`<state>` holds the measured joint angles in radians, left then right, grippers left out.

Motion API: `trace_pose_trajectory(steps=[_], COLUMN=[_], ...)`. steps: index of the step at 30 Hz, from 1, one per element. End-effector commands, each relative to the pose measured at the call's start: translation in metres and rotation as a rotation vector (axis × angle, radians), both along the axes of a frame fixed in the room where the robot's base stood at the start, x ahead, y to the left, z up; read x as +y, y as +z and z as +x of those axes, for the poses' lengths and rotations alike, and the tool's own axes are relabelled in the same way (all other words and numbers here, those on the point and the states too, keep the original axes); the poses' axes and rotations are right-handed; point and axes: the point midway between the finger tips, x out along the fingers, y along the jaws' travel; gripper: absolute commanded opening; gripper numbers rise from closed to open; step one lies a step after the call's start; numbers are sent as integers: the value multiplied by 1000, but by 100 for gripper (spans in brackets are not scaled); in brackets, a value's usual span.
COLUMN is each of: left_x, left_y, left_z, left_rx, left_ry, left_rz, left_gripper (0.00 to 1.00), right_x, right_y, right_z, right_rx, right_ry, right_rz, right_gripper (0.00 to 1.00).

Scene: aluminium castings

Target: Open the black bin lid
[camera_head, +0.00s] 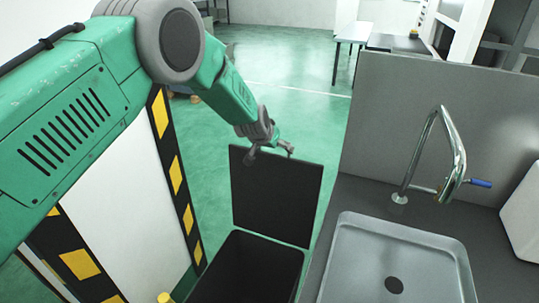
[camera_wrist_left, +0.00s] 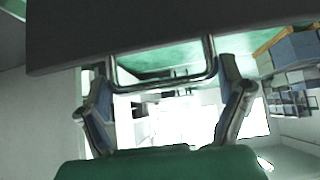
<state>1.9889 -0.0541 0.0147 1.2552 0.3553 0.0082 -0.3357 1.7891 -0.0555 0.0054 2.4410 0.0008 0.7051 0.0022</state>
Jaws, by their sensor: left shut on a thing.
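The black bin (camera_head: 247,268) stands at the lower middle of the head view, between a striped panel and the sink counter. Its black lid (camera_head: 275,200) is raised about upright behind the opening, so the dark inside shows. My left gripper (camera_head: 270,151) is at the lid's top edge. In the left wrist view the lid's dark underside or edge (camera_wrist_left: 150,28) fills the top, and a metal U-shaped handle (camera_wrist_left: 165,82) hangs from it. The fingers of my left gripper (camera_wrist_left: 166,72) are at the two sides of this handle, shut on it. My right gripper is not in view.
A grey sink (camera_head: 385,240) with a tall chrome faucet (camera_head: 430,160) is set in a counter right of the bin. A yellow-black striped panel (camera_head: 178,178) stands left. Green floor (camera_head: 300,110) is clear behind the lid. A table (camera_head: 352,31) is far back.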

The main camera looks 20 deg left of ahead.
Motion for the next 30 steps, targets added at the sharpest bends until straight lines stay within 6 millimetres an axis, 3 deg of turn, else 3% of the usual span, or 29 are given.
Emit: trace_pose_trajectory(steps=[1, 19, 20, 30], left_x=[2, 0, 0, 3], left_y=[-7, -7, -7, -2], left_z=[2, 10, 11, 10], left_rx=[8, 11, 10, 3], left_ry=[2, 1, 1, 4], left_rz=[4, 0, 0, 2], left_gripper=[36, 36, 98, 100], right_x=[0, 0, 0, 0], right_y=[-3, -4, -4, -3], right_z=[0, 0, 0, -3], right_rx=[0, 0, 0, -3], right_ry=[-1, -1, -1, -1], right_rz=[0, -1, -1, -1], right_gripper=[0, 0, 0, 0])
